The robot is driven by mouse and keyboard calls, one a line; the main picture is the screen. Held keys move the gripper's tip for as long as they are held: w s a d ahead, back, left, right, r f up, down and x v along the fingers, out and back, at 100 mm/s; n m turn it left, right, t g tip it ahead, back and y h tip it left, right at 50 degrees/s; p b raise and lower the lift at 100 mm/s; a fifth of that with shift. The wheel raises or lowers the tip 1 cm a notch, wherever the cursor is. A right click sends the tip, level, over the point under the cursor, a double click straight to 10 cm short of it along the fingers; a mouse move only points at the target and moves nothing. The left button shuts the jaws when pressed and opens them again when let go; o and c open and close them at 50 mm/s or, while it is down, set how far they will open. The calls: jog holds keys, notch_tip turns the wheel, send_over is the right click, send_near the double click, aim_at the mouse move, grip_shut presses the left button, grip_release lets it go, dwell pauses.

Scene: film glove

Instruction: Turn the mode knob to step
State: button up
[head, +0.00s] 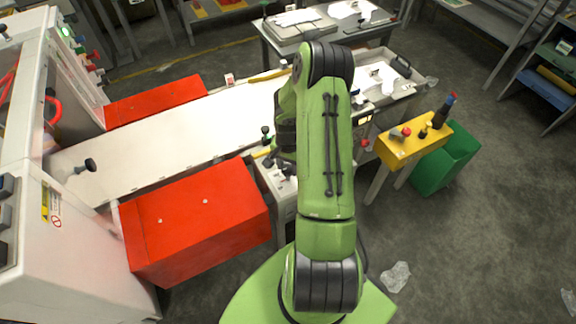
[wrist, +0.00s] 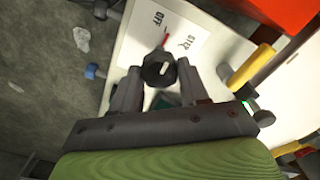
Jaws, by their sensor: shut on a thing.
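The mode knob (wrist: 157,71) is a dark, faceted knob on a white panel (wrist: 134,48) in the wrist view. My gripper (wrist: 159,72) is shut on it, with one finger on each side. A small pale mark shows on the knob's face. A thin red line (wrist: 164,42) lies just beyond the knob, between the printed label OFF (wrist: 158,18) and a second label (wrist: 186,41) that seems to read STEP. In the head view, my arm hides the knob and most of my gripper.
A yellow handle (wrist: 252,67) and a red box (wrist: 281,14) are right of the panel in the wrist view. In the head view, a red cover (head: 195,220) is left of my arm; a yellow control box (head: 412,145) stands right.

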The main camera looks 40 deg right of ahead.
aim_at(288, 168)
jog(key=m+b, duration=0.1)
jog(key=m, duration=0.4)
jog(key=shift+b, duration=0.4)
jog(key=shift+m+b, duration=0.6)
jog(key=shift+m, duration=1.8)
jog(key=o, duration=1.1)
jog(key=shift+c, duration=0.2)
notch_tip(288, 168, up, 16)
jog(key=p, duration=0.2)
jog(key=shift+a, duration=0.1)
